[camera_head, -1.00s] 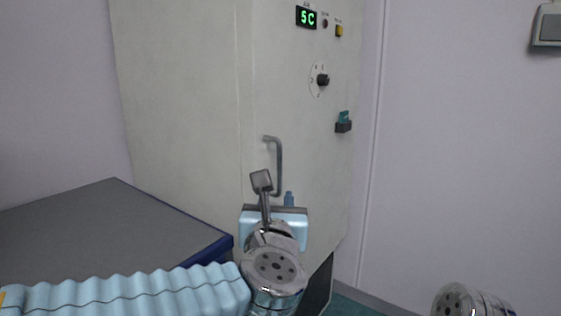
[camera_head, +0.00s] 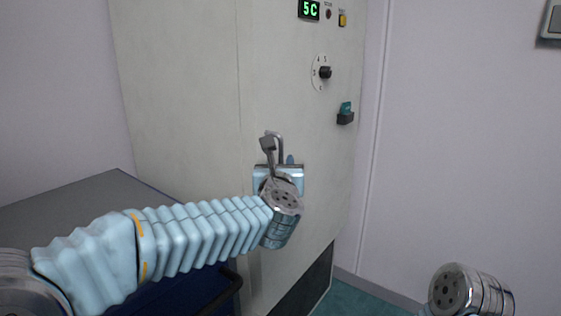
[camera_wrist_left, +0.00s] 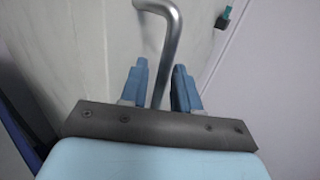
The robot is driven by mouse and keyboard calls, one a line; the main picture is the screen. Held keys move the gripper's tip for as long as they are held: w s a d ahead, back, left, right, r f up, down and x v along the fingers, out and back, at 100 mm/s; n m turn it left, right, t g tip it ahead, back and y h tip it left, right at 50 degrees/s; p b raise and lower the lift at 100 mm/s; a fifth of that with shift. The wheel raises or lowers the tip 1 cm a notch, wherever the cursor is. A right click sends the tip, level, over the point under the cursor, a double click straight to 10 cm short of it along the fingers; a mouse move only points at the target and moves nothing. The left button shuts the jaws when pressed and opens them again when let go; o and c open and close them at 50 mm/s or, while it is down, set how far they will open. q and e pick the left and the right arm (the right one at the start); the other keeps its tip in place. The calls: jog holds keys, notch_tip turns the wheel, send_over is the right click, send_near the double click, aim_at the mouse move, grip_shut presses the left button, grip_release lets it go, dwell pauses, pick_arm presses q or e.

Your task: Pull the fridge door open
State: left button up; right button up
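The fridge is a tall off-white cabinet (camera_head: 190,90) with its door shut as far as I can see. Its door handle, a bent grey metal bar (camera_head: 281,147), is partly hidden behind my left wrist in the head view. In the left wrist view the handle (camera_wrist_left: 168,45) runs down between the two blue fingers of my left gripper (camera_wrist_left: 158,88). The fingers are open, one on each side of the bar, with a visible gap at the left finger. The left gripper (camera_head: 290,160) is mostly hidden by its wrist in the head view. My right gripper is out of view.
A grey-topped table with a blue edge (camera_head: 75,205) stands left of the fridge, under my left arm. The door carries a green display (camera_head: 309,10), a black knob (camera_head: 325,72) and a teal-and-black latch (camera_head: 345,115).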

pick_arm(q)
jog(key=shift+c, duration=0.5)
grip_shut()
